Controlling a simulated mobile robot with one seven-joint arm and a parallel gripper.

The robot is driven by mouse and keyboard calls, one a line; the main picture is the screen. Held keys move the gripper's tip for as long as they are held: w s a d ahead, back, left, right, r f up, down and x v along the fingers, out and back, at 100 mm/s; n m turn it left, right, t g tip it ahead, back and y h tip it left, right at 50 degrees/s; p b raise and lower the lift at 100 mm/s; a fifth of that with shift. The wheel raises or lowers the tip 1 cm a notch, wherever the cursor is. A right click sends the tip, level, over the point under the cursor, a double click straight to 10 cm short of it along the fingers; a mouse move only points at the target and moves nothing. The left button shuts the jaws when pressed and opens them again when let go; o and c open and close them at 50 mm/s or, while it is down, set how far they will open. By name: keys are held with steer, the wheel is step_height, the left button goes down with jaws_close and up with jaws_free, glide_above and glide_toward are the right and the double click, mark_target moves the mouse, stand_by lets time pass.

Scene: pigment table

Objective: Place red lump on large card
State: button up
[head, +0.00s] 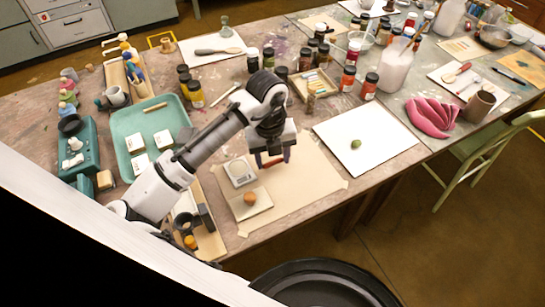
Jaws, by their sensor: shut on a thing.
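My gripper (274,160) is above the taped beige paper, pointing down. It is shut on a small reddish thing that looks like the red lump; the jaws hide most of it. A large white card (385,122) lies flat to the right of my gripper, with an olive-green lump (356,143) near its middle. A smaller pale card (262,206) below and left of my gripper bears an orange-brown lump (250,198).
A small scale (240,170) lies just left of my gripper. A green tray (123,126) with white blocks stands at the left. Jars (369,86) and a pigment box (314,84) stand behind the white card. A pink cloth (434,115) lies to its right. Most of the white card is bare.

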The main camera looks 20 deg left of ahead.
steer(key=shift+f, duration=0.4)
steer(key=shift+f+b, duration=0.55)
steer(key=shift+s, duration=0.1)
steer(key=shift+d, duration=0.1)
steer(key=o, duration=0.3)
steer(key=shift+f, duration=0.15)
steer(key=shift+o, duration=0.2)
